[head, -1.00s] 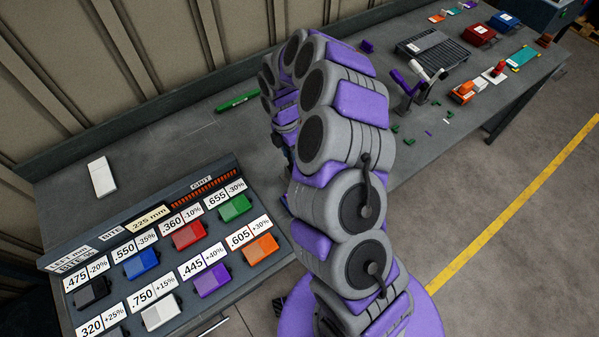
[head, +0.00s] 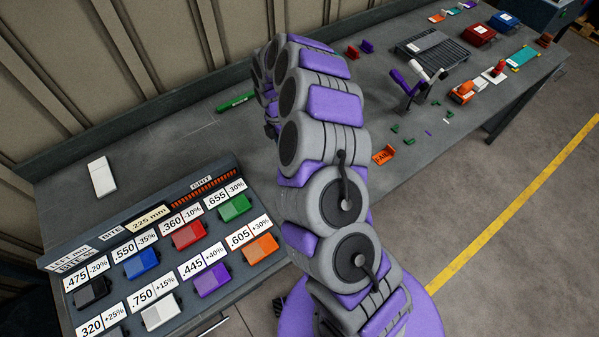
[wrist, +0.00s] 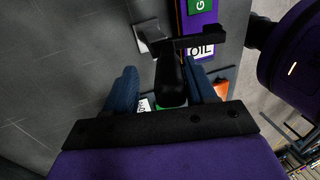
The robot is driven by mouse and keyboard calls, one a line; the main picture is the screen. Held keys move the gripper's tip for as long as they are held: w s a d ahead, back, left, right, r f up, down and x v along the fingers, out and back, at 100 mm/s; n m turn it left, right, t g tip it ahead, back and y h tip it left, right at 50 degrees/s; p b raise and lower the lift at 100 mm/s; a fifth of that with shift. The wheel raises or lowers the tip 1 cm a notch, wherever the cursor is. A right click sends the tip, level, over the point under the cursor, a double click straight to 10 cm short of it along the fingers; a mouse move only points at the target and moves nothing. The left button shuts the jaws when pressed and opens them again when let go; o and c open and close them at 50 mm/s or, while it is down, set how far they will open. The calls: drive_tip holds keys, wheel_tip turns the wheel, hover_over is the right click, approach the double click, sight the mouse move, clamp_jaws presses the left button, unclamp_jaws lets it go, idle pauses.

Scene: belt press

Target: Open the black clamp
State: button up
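In the wrist view, a black clamp (wrist: 172,85) shows as a dark upright handle with a dark crossbar at its far end. It stands beside a purple block with a white "OIL" label (wrist: 202,50). My gripper (wrist: 160,66) has its two blue fingers apart, one on each side of the black handle. A gap shows between the left finger and the handle; the right finger is close to it, and I cannot tell whether it touches. In the head view my arm hides the clamp and my gripper.
A panel with coloured blocks (head: 150,228) fills the bench's near left. A white box (head: 102,177) and a green bar (head: 237,102) lie behind it. Purple and white levers (head: 415,80), an orange bracket (head: 385,155) and a dark ribbed tray (head: 432,48) are at right.

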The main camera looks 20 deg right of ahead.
drive_tip(key=w+a+f+b, duration=0.2)
drive_tip(key=w+f, duration=0.1)
drive_tip(key=w, duration=0.2)
drive_tip(key=shift+w+f, duration=0.15)
drive_tip(key=shift+f, duration=0.1)
idle(1.1)
drive_tip(key=shift+d, duration=0.1)
drive_tip(key=shift+o, duration=1.4)
drive_tip(key=shift+f, duration=0.1)
drive_tip(key=shift+c, duration=0.6)
